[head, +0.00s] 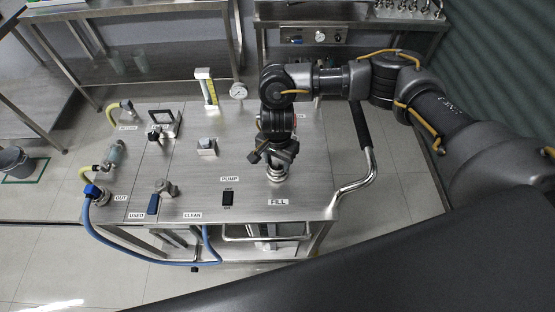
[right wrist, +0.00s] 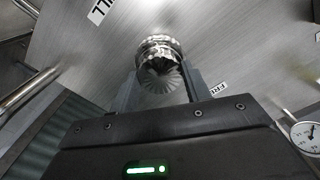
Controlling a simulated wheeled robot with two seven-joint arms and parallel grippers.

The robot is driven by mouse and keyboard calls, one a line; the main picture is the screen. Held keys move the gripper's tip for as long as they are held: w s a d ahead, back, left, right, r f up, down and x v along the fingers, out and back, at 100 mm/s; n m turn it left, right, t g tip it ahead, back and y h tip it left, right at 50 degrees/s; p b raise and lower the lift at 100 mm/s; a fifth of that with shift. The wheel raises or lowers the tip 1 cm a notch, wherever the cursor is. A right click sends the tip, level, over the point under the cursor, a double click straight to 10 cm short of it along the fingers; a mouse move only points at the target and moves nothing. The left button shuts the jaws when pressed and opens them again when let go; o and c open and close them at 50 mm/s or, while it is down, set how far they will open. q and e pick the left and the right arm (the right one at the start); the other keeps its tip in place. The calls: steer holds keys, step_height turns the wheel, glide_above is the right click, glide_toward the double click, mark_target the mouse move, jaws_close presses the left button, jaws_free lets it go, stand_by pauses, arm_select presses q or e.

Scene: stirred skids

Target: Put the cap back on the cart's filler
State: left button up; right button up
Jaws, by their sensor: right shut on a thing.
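My right gripper (head: 273,158) points down at the filler (head: 277,175) behind the FILL label on the steel cart (head: 300,150). In the right wrist view, my right gripper (right wrist: 161,92) is shut on the cap (right wrist: 160,83), a round metal piece with ribbed sides, with one finger on each side. The cap is right at the shiny filler neck (right wrist: 157,47) and lines up closely with it. Whether it is seated or only touching cannot be told. In the head view the gripper mostly hides the cap. My left gripper is not in view.
The cart top also carries a gauge (head: 238,91), a yellow-marked upright (head: 207,88), a black switch (head: 228,198), valves and a blue hose (head: 120,252). A black-gripped handle (head: 361,127) stands at its right. Steel benches (head: 130,20) stand behind.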

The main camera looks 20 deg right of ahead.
steer(key=shift+f, duration=0.1)
stand_by(0.4)
steer(key=o, duration=1.5)
steer(key=shift+r+p, duration=2.45)
steer(key=shift+r, duration=1.6)
